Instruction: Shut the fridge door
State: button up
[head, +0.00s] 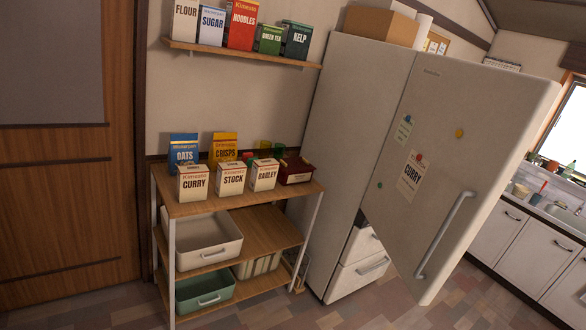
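The tall pale fridge (352,120) stands right of centre against the wall. Its upper door (440,150) is open and swung outward to the right, with its outer face toward me. A long vertical grey handle (445,235) runs along the lower right part of the door. A curry paper and several magnets are on the door face. Below the open door, white drawers (357,275) show at the fridge's lower front. The fridge's inside is hidden behind the door. My gripper is not in view.
A wooden shelf rack (240,200) with food boxes and bins stands left of the fridge. A wall shelf (240,53) with boxes hangs above it. A sink counter (520,240) is at the right. Tiled floor (400,310) shows at the bottom. A wooden door (68,200) is at the left.

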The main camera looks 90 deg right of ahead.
aim_at(460, 130)
jog(key=z, duration=0.15)
jog(key=i, duration=0.1)
jog(key=z, duration=2.95)
jog(key=i, duration=1.05)
jog(key=u, duration=0.15)
jog(key=k, duration=0.5)
jog(key=u, duration=0.35)
jog(key=i, duration=0.3)
jog(key=u, duration=0.3)
